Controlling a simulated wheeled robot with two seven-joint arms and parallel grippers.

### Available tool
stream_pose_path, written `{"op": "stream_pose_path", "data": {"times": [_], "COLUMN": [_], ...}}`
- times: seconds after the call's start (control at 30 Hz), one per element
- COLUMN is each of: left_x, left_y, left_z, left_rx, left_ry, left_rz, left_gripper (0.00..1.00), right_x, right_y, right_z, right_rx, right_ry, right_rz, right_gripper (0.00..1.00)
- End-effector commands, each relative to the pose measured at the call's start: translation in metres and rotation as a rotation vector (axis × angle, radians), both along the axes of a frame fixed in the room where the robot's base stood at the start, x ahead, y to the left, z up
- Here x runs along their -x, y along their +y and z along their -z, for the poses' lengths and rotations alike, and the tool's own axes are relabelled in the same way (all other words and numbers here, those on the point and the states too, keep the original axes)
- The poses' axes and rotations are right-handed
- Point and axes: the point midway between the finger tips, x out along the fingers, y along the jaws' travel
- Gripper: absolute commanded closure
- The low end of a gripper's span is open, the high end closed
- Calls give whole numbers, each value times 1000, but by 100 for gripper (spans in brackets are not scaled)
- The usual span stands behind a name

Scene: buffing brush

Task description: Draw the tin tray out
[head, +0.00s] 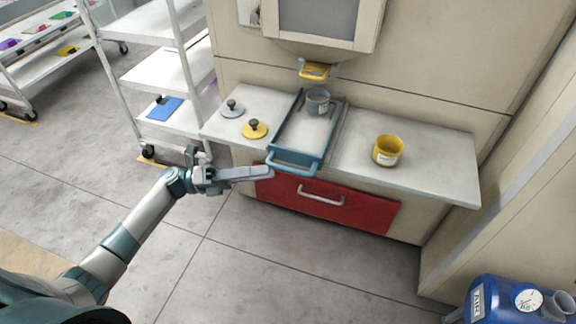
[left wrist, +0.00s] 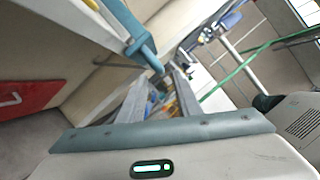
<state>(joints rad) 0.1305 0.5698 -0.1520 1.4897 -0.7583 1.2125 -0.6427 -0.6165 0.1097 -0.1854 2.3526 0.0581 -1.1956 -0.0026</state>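The tin tray (head: 305,135) is a long shallow tray with a teal front and a teal bar handle (head: 290,168) at the counter's front edge. A grey tin (head: 317,101) stands at its back. My left gripper (head: 268,172) reaches in from the left, its fingertips close to the left end of the handle. In the left wrist view its two fingers (left wrist: 160,84) are apart, and a teal bar (left wrist: 138,38), likely the handle, shows just beyond them. I cannot tell whether they touch it. My right gripper is in neither view.
A red drawer (head: 325,205) with a pale handle lies below the tray. Two knobbed lids (head: 255,129) lie left of the tray and a yellow tin (head: 388,150) stands right. A white shelf cart (head: 160,70) is at left. The floor in front is clear.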

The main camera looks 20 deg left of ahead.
Motion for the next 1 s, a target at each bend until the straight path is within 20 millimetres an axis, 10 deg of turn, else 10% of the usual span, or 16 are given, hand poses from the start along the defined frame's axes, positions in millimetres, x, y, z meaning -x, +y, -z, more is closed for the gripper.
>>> {"op": "stream_pose_path", "data": {"times": [0.4,0.87,1.0], "left_x": [-18,-20,-20], "left_y": [-60,-69,-69], "left_z": [-15,-16,-16], "left_rx": [2,0,0], "left_ry": [-2,-1,-1], "left_rz": [0,0,0], "left_gripper": [69,69,95], "right_x": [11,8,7], "right_y": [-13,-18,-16], "right_z": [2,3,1], "right_rx": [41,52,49], "right_ry": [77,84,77], "right_rz": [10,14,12], "right_gripper": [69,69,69]}}
